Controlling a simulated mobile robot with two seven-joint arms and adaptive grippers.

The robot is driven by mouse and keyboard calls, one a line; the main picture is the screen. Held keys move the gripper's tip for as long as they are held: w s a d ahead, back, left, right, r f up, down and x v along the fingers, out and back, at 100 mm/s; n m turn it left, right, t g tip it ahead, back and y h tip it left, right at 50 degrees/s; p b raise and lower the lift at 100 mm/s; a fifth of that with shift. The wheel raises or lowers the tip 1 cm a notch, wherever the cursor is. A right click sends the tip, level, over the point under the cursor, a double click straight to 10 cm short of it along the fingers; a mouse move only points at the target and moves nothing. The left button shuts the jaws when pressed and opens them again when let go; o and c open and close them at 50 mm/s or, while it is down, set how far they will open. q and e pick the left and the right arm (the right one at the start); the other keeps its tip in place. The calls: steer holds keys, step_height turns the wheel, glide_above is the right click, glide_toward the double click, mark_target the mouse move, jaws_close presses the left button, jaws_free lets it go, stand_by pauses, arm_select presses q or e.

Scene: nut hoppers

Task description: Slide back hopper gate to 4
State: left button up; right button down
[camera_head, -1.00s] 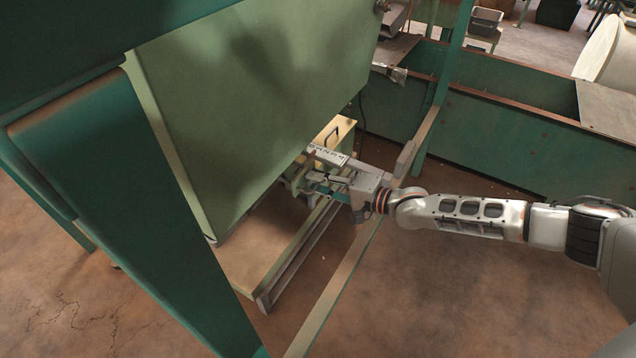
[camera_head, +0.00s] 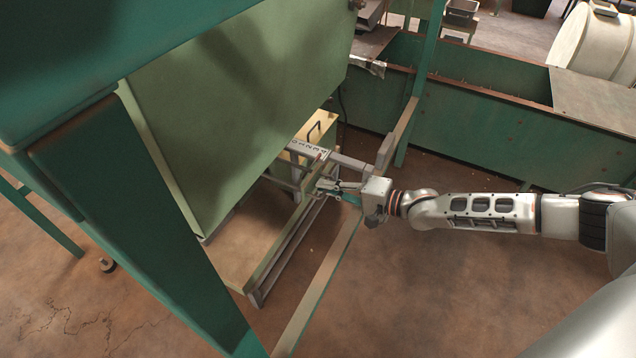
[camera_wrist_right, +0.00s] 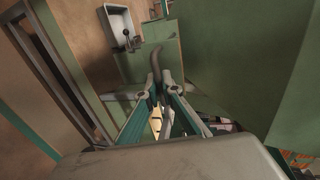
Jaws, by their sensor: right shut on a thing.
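The hopper (camera_head: 235,100) is a large pale green bin hanging in a darker green frame. Under its lower edge are rails (camera_head: 285,240) and a pale strip with small dark marks (camera_head: 305,148), too small to read surely. My right gripper (camera_head: 322,187) reaches in from the right beside the rails, just below the strip. In the right wrist view its fingers (camera_wrist_right: 158,88) are shut on a dark, curved handle (camera_wrist_right: 157,62), which appears to belong to the gate. The gate plate itself is mostly hidden under the hopper. My left gripper is not in view.
A yellowish box with a dark handle (camera_head: 318,128) stands behind the strip. A green frame post (camera_head: 420,90) rises behind my right gripper, and a long green trough (camera_head: 480,120) runs at the back. Bare floor (camera_head: 400,290) lies in front.

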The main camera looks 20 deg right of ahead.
steer(key=c, duration=2.4)
jaws_free()
steer(key=shift+s+d+f, duration=0.1)
steer(key=shift+s, duration=0.05)
steer(key=shift+o, duration=0.9)
steer(key=shift+d, duration=0.1)
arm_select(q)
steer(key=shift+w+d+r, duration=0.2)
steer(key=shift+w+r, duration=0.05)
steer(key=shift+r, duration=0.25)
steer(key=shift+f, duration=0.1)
arm_select(e)
steer(key=shift+s, duration=0.1)
steer(key=v, duration=1.2)
